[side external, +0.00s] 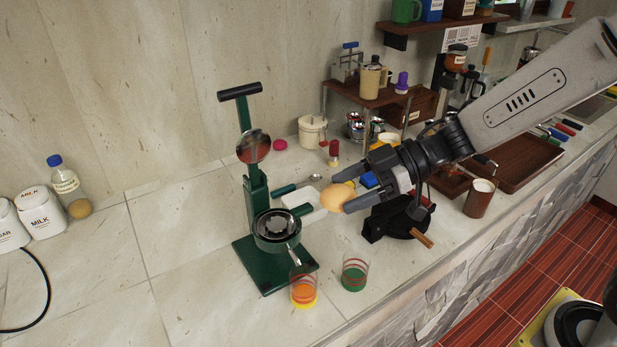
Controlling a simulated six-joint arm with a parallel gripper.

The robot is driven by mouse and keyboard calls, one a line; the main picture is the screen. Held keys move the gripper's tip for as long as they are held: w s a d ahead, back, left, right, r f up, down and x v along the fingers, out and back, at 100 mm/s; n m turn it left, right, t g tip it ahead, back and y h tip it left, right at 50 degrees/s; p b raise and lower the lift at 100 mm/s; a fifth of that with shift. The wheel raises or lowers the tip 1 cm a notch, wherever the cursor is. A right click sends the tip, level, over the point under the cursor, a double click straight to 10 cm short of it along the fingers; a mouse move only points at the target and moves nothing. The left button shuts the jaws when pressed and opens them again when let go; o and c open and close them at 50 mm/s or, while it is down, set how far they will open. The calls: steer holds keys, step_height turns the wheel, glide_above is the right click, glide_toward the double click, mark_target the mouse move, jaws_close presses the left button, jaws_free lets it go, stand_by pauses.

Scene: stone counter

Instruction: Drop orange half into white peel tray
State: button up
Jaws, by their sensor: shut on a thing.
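My gripper (345,197) is shut on the orange half (334,198), a pale orange rounded piece held between its fingertips. It is above the counter, to the right of the green juice press (254,190). A white tray (301,199) lies on the counter just behind and left of the orange half. The gripper and the fruit hide part of the area beside the tray. I cannot tell exactly how far the fruit is above the counter.
Two striped glasses, one orange (303,287) and one green (355,273), stand at the counter's front. A black device (398,218) stands below my gripper. A wooden shelf (368,97) with jars stands behind.

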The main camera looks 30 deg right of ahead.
steer(key=w+d+f, duration=0.3)
steer(key=w, duration=0.5)
steer(key=w+d+f, duration=0.4)
steer(key=w, duration=0.4)
steer(key=w+d+f, duration=0.4)
steer(key=w, duration=0.4)
steer(key=shift+f, duration=0.2)
step_height(320, 180, down, 6)
steer(key=o, duration=1.2)
steer(key=shift+c, duration=0.2)
